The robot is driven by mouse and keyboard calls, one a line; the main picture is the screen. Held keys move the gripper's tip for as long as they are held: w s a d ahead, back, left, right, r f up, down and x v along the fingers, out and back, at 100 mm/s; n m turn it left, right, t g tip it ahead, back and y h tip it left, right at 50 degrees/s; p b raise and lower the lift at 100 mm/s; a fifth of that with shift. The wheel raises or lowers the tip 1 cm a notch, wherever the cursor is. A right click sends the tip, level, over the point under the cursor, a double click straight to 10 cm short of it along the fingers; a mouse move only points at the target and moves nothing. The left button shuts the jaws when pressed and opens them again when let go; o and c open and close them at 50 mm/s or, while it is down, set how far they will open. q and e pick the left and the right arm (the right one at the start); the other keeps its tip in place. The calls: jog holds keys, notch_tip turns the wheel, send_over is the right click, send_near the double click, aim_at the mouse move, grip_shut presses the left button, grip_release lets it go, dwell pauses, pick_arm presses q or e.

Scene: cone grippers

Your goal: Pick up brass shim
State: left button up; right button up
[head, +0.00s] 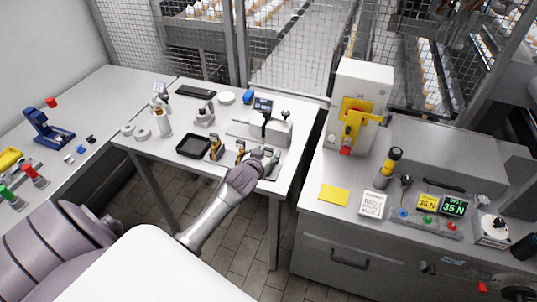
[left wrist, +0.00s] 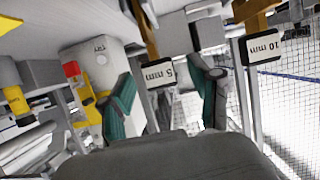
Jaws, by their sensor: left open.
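In the left wrist view a brass strip (left wrist: 145,28) has a "5 mm" label (left wrist: 159,73) at its end. A second brass strip (left wrist: 255,18) with a "10 mm" label stands to the right. In the head view two small brass and black pieces stand on the white table, one (head: 215,148) beside the black tray and one (head: 240,147) close to my left gripper (head: 266,160). My left gripper also shows in the left wrist view (left wrist: 168,100), its teal fingers open on either side of the "5 mm" label. I cannot tell whether they touch it. My right gripper is out of view.
A black tray (head: 194,145) lies left of the brass pieces. A grey box device (head: 272,130) stands just behind my gripper. A grey cabinet (head: 345,225) with a white and yellow machine (head: 359,95) stands to the right, across a gap.

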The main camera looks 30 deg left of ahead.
pick_arm(q)
jog(key=shift+x, duration=0.95)
jog(key=shift+s, duration=0.1)
grip_shut()
jog(key=shift+r, duration=0.15)
